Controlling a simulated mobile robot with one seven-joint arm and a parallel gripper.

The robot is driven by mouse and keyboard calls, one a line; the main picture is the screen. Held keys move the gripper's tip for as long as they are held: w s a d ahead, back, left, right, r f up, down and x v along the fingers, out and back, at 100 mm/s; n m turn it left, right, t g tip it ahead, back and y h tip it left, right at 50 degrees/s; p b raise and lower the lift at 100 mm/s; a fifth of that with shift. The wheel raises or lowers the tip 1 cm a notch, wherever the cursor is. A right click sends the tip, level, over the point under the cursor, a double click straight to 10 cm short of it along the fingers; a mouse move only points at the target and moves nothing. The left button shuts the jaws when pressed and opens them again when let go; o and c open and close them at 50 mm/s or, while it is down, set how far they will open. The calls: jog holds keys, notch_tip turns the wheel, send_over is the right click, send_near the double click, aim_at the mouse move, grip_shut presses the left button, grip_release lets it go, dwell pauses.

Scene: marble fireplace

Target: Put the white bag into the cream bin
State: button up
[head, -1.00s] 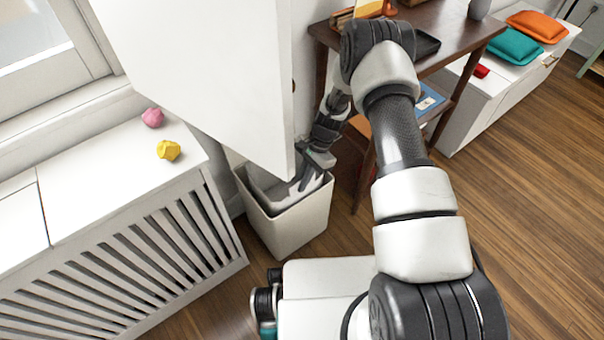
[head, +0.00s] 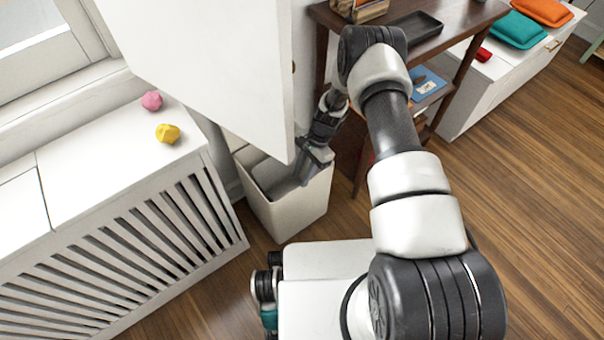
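The cream bin (head: 292,215) stands on the floor at the centre of the head view, between the slatted radiator cover and the dark wooden table. My gripper (head: 302,172) points down at the bin's opening, by its right rim, with its fingertips at or just inside the mouth. It is small and partly behind a large white panel, so I cannot tell whether its fingers are open or shut. I cannot make out the white bag. The bottom of the bin is hidden by its walls and the gripper.
The large white panel (head: 215,70) hangs close above the bin. A pink lump (head: 152,101) and a yellow lump (head: 168,133) lie on the radiator cover (head: 105,180). The wooden table (head: 462,22) holds a black tray (head: 413,27). Wood floor is clear at right.

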jog(key=p+v, duration=0.4)
jog(key=v, duration=1.3)
jog(key=shift+d, duration=0.2)
jog(key=shift+w+r, duration=0.1)
